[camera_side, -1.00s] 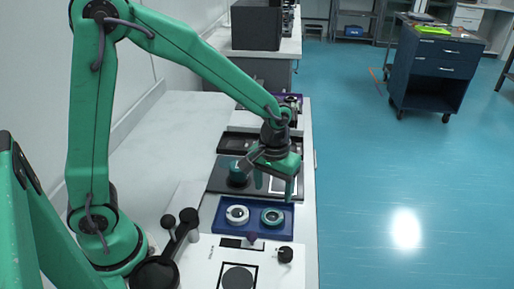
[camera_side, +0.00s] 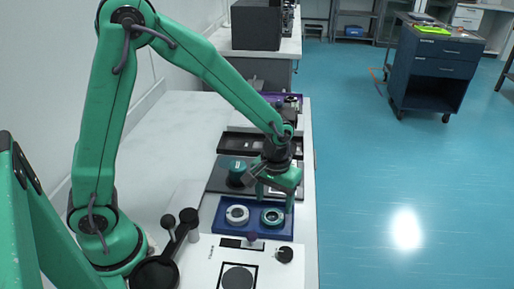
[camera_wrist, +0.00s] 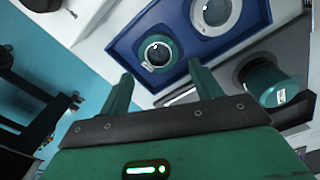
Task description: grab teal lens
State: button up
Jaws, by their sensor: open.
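In the wrist view the teal lens (camera_wrist: 158,52) sits in the tray beyond the fingertips, nearer the left finger's side. My gripper (camera_side: 275,203) is open and empty, just above and behind the teal lens. In the wrist view my gripper (camera_wrist: 163,80) has its two green fingers spread apart, with nothing between them.
A white lens (camera_side: 237,215) lies beside the teal one in the tray. A teal knob-like part (camera_side: 236,172) stands on a dark plate behind. A white panel with a black knob (camera_side: 285,254) is in front. The table's right edge drops to blue floor.

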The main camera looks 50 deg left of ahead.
aim_at(273, 215)
jog(key=shift+s+d+f, duration=0.1)
jog(key=shift+f, duration=2.35)
jog(key=c, duration=0.8)
